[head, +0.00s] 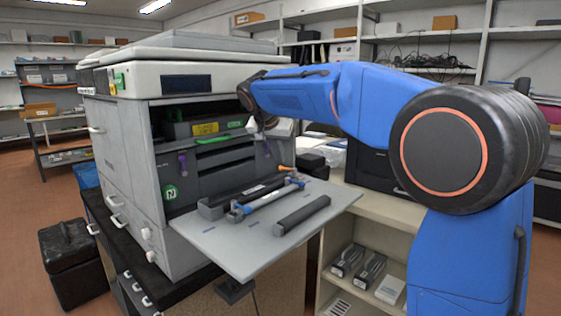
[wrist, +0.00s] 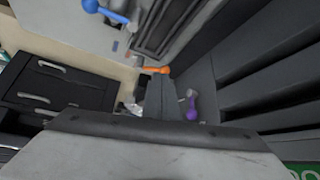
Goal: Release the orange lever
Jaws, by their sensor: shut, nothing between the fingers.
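The orange lever (head: 286,169) is at the right end of the printer's opening, just above the lowered front panel, in the head view. In the wrist view the orange lever (wrist: 155,69) shows just past the tip of my gripper (wrist: 160,82); I cannot tell whether they touch. My gripper (head: 262,124) is shut and empty, in front of the printer's opening, above and left of the lever in the head view. A purple lever (wrist: 191,105) is to the right of my gripper in the wrist view. My gripper body covers the bottom of that view.
The lowered front panel (head: 240,243) of the printer (head: 125,140) carries dark cartridges (head: 302,214) and a part with blue ends (head: 265,197). A second purple lever (head: 183,164) is at the opening's left. A dark drawer unit (wrist: 55,85) stands left in the wrist view.

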